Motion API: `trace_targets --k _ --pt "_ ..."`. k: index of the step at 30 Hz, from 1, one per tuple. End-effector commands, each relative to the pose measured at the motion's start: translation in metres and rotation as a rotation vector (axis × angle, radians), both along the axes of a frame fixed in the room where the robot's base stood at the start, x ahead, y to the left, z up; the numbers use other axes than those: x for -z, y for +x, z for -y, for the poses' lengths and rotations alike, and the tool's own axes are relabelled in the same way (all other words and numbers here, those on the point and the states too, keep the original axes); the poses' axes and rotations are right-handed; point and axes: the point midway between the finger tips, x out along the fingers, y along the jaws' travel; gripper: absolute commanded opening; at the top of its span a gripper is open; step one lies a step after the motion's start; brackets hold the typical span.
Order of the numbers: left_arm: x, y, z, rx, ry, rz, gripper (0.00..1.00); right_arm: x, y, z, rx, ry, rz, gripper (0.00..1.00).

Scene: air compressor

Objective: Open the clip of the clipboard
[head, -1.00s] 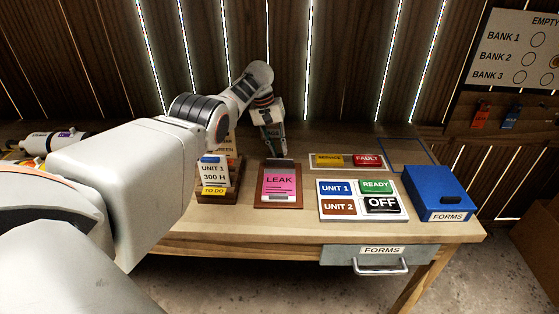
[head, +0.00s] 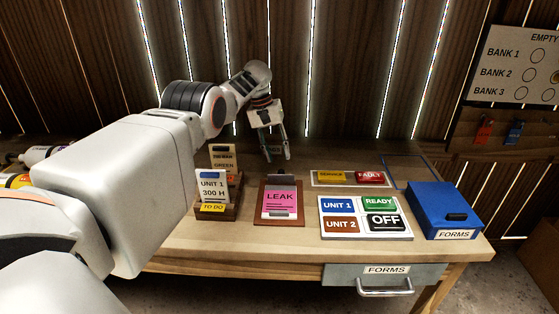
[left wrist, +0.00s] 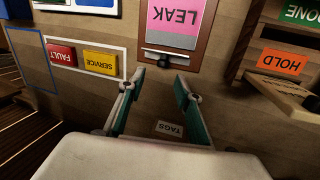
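The clipboard is a brown board (head: 298,213) lying on the table, with a pink LEAK sheet (head: 279,203) on it. Its dark clip (head: 280,180) is at the far edge. Whether the clip is raised is too small to tell. My left gripper (head: 276,158) is just beyond and above the clip, apart from it. In the left wrist view its two fingers (left wrist: 159,76) are spread and empty. My right gripper is not in view.
A tag stand (head: 231,212) is close left of the clipboard. A button-like sign panel (head: 362,232) and a SERVICE/FAULT tray (head: 316,181) are to the right, with a blue FORMS box (head: 440,205) farther right. A plank wall (head: 340,80) rises behind.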

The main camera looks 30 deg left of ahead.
Motion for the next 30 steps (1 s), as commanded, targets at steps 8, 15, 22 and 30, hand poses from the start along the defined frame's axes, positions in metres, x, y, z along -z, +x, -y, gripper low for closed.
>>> trace_targets --k 8,15,22,30 --pt "-0.057 -0.004 -0.014 0.000 -0.002 0.005 0.34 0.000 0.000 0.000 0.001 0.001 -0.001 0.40" --pt "-0.078 -0.008 -0.019 -0.001 0.000 0.003 0.34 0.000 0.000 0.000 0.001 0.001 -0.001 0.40" --pt "-0.081 -0.008 -0.020 -0.001 0.000 0.003 0.34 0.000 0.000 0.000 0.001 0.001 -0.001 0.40" --pt "-0.085 0.002 -0.043 -0.032 0.063 0.047 0.35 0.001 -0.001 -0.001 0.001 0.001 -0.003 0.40"
